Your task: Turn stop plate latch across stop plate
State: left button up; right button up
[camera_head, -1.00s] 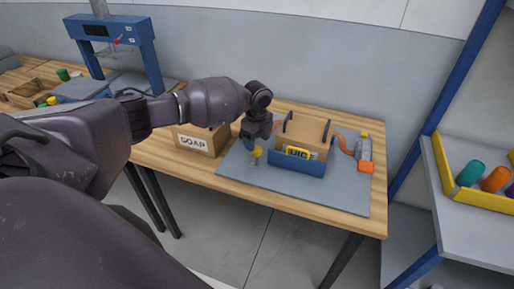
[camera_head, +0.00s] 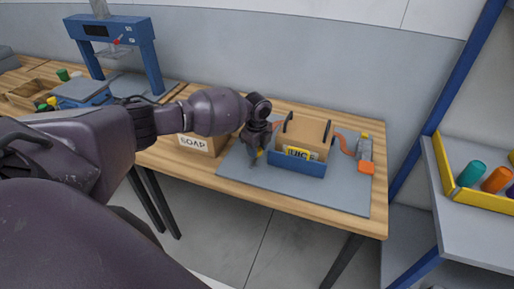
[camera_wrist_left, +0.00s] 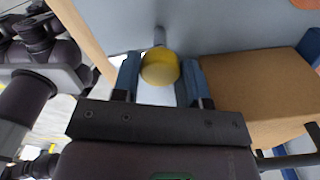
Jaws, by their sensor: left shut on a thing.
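A cardboard box (camera_head: 311,132) sits in a blue holder on the grey mat, with the blue stop plate (camera_head: 296,167) low across its front. A yellow knob (camera_head: 259,153), which looks like the latch handle, is left of the stop plate. In the left wrist view the yellow knob (camera_wrist_left: 160,68) is between the two blue fingers, with a grey stem behind it. My left gripper (camera_head: 256,155) is shut on this knob, left of the box. The fingers partly hide the latch in the head view, so its exact angle is unclear.
A SOAP box (camera_head: 204,142) stands close by on the left, behind my left arm. An orange hose runs from the box to a grey and orange device (camera_head: 365,155) on the right. The front of the grey mat (camera_head: 310,191) is clear.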

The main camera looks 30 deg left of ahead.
jog(key=shift+s, duration=0.25)
pick_arm(q)
jog(key=shift+r+n+p, duration=0.1)
jog(key=shift+n+p, duration=0.2)
jog(key=shift+p, duration=0.05)
jog(key=n+p, duration=0.2)
jog(key=shift+n, duration=0.4)
jog(key=shift+n+p, duration=0.9)
jog(key=shift+p, duration=0.1)
jog(key=shift+n+p, duration=0.55)
jog(key=shift+n, duration=0.45)
jog(key=n, duration=0.2)
jog(key=shift+n+p, duration=0.3)
jog(key=n, duration=0.6)
jog(key=shift+n, duration=0.3)
pick_arm(e)
jog(key=r, duration=0.2)
jog(key=s+r, duration=0.1)
jog(key=r, duration=0.1)
jog(key=shift+d+r, duration=0.1)
jog(key=shift+r, duration=0.05)
